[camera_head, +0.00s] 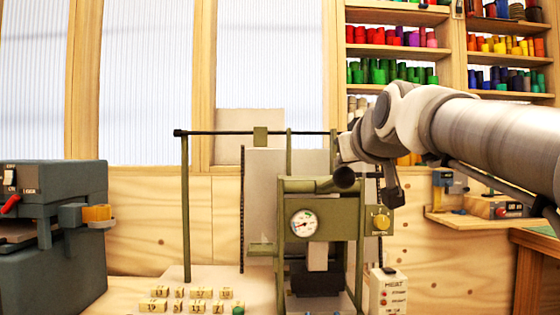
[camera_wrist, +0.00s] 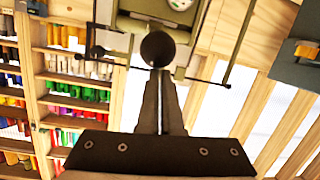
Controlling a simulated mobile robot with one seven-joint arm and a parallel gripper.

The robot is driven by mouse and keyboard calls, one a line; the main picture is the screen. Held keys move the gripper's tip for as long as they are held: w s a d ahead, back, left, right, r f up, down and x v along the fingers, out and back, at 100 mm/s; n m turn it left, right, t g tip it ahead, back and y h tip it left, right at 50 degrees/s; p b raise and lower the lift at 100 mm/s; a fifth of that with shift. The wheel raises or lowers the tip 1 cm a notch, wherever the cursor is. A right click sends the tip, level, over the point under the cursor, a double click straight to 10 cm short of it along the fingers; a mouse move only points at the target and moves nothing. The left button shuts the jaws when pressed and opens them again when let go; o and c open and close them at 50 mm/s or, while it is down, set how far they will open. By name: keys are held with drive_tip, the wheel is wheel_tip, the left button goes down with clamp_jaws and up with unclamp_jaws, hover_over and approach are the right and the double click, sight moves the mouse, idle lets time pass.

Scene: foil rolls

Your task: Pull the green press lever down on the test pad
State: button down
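The olive-green press (camera_head: 325,225) stands at the centre of the head view, with a round white gauge (camera_head: 303,223) on its front. A thick olive bar ending in a round dark knob (camera_head: 344,178), which looks like the lever, sits above the gauge. In the upside-down wrist view the dark knob (camera_wrist: 158,48) is just beyond my fingertips. My gripper (camera_wrist: 161,76) has its dark fingers together, pointing at the knob; whether they touch it is unclear. Under the press head is a dark block (camera_head: 316,276); I cannot tell whether a pad lies there.
Small numbered blocks (camera_head: 190,293) lie left of the press. A white heat control box (camera_head: 388,291) stands at its right. A dark grey machine (camera_head: 55,240) fills the left side. Shelves of coloured foil rolls (camera_head: 395,72) are on the back wall.

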drive_tip(key=shift+d+f+g, duration=0.1)
drive_tip(key=shift+f+g, duration=0.2)
drive_tip(key=shift+f, duration=1.1)
drive_tip(key=shift+d, duration=0.1)
wheel_tip(320, 180, up, 7)
drive_tip(key=p, duration=0.4)
drive_tip(key=s+f, duration=0.4)
drive_tip(key=s, duration=0.5)
drive_tip(key=shift+s+a+t+b, duration=0.25)
drive_tip(key=shift+s+t+b, duration=0.15)
drive_tip(key=shift+b, duration=0.05)
